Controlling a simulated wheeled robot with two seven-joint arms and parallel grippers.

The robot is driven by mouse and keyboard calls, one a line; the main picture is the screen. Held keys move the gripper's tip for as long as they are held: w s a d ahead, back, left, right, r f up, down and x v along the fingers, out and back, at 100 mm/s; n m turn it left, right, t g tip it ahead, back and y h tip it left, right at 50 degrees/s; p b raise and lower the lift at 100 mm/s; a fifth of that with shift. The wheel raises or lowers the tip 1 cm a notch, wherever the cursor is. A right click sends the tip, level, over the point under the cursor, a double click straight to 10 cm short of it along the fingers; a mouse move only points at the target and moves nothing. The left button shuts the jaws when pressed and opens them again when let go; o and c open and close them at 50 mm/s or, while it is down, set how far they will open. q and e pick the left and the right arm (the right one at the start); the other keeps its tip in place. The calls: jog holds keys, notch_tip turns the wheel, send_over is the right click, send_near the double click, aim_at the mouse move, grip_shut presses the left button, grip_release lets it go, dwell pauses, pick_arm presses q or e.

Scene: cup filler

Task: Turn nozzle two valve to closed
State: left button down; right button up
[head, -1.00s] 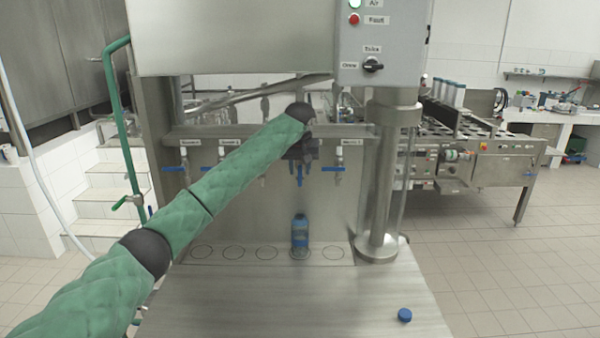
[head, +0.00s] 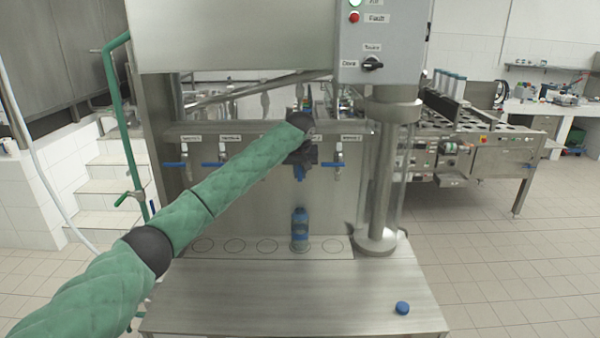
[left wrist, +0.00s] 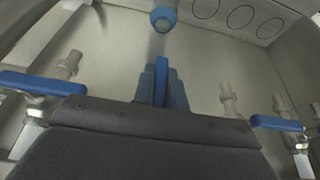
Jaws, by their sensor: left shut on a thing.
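The nozzle valves line the steel filler panel, with blue lever handles. My left gripper (head: 299,172) is at the valve second from the right, its fingers pointing down. In the left wrist view, its dark blue fingers (left wrist: 162,88) are shut around a brighter blue handle (left wrist: 161,72), which lies along the fingers. The gripper hides most of this valve in the head view. The neighbouring handles, such as the rightmost one (head: 330,164), lie sideways. My right gripper is not in view.
A blue bottle (head: 300,230) stands on a marked circle below the gripper, also seen in the left wrist view (left wrist: 163,18). A blue cap (head: 402,308) lies on the steel table (head: 270,295). A thick steel column (head: 377,190) stands to the right.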

pick_arm(q)
jog(key=shift+a+y, duration=0.1)
jog(key=shift+y, duration=0.8)
jog(key=shift+a+r+m+y+b, duration=0.1)
jog(key=shift+a+m+y+b, duration=0.1)
jog(key=shift+y, duration=0.4)
jog(key=shift+a+m+y+b, duration=0.15)
jog(key=shift+m+y+b, duration=0.05)
jog(key=shift+y, duration=0.4)
jog(key=c, duration=1.4)
grip_release()
jog(key=shift+c, duration=0.2)
